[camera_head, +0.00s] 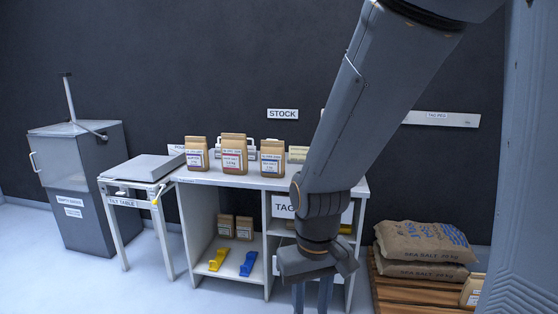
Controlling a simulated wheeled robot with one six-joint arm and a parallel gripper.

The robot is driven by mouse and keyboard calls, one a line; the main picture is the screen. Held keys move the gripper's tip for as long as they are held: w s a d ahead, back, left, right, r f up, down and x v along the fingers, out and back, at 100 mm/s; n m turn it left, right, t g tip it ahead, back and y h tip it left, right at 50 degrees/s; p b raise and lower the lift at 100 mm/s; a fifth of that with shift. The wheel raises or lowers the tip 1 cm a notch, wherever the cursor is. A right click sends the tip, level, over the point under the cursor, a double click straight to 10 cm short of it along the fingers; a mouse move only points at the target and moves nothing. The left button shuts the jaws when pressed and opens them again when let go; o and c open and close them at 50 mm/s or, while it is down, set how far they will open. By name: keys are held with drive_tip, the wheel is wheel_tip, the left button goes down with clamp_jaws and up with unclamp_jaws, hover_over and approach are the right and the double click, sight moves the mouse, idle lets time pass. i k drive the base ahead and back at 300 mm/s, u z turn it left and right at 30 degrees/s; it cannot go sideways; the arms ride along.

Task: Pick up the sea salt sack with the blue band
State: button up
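Three small brown paper sacks stand upright on the white stock bench top. The right sack (272,158) has a label with a blue band. The middle sack (234,154) has a red band and is a little taller. The left sack (196,154) has a label whose band colour is hard to tell. My gripper (312,297) hangs low in front of the bench, below and right of the blue-band sack and well apart from it. Its two fingers stand apart with nothing seen between them; their tips reach the bottom picture edge.
The bench (230,182) has lower shelves with small sacks, a yellow scoop (218,260) and a blue scoop (249,263). A tilt table (146,168) and grey bin (82,185) stand left. Large salt sacks (424,243) lie on a pallet (415,291) at right. My arm hides the bench's right part.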

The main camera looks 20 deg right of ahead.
sight(272, 153)
drive_tip(key=z, duration=0.65)
drive_tip(key=i, duration=0.6)
drive_tip(key=z, duration=0.7)
drive_tip(key=i, duration=0.6)
drive_tip(key=u, duration=0.55)
drive_tip(key=i, duration=0.6)
drive_tip(key=u, duration=0.65)
